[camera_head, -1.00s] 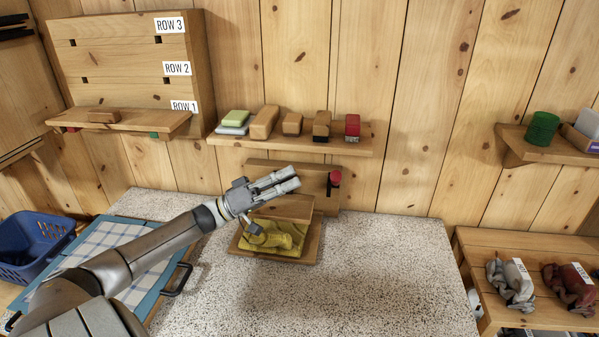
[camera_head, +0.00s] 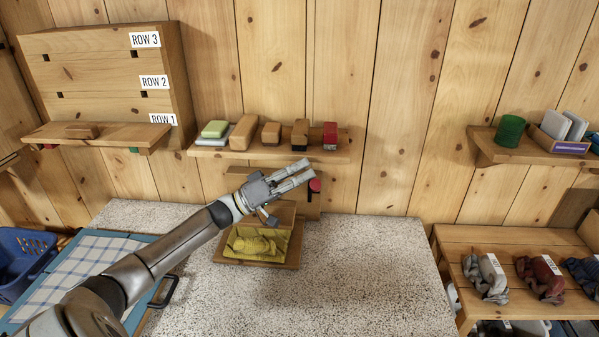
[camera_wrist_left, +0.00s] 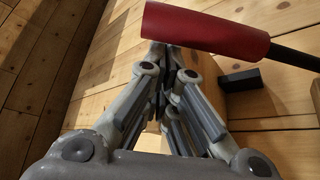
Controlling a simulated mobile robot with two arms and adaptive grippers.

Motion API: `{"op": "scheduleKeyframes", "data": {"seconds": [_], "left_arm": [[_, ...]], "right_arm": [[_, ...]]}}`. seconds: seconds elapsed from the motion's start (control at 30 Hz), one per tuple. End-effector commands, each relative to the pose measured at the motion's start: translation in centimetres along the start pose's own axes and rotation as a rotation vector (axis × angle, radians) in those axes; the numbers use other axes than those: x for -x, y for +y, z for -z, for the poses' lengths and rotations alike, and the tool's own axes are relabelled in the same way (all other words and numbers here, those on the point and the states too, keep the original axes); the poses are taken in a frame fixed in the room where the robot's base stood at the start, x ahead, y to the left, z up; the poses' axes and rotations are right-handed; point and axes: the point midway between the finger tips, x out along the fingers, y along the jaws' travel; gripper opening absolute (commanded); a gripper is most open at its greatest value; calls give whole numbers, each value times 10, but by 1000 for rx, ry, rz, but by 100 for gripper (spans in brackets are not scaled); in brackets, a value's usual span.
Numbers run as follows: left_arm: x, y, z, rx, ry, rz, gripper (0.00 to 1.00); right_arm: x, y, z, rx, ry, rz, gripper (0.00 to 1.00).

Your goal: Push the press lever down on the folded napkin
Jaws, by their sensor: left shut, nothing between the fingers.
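The wooden press stands at the back of the speckled counter, with its base (camera_head: 230,261) in front of its upright back board. The folded yellow napkin (camera_head: 256,243) lies on the press base, partly below a wooden plate (camera_head: 284,212). The lever's red handle (camera_head: 315,185) is at the right of the back board, raised. In the left wrist view the red handle (camera_wrist_left: 205,30) crosses beyond the fingertips on a dark rod. My left gripper (camera_head: 306,171) is shut and empty, its fingertips close to the handle; contact is unclear. My right gripper is not in view.
A shelf (camera_head: 200,153) with several blocks and brushes runs just above the press. A blue tray with a checked cloth (camera_head: 60,268) lies at the left, beside a blue basket (camera_head: 22,262). The counter's front right (camera_head: 370,285) is clear.

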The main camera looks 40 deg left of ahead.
Motion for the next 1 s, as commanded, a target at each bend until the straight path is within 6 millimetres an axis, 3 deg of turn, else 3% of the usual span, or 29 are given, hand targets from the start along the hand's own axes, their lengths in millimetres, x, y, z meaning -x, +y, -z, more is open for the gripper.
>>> {"op": "scheduleKeyframes", "data": {"seconds": [0.37,0.8,1.0], "left_arm": [[9,-2,-15,-56,0,-33,0],[43,-11,-73,-334,0,-198,0],[56,-17,-95,-434,-2,-256,0]], "right_arm": [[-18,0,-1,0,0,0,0],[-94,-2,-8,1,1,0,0],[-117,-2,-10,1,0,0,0]]}}
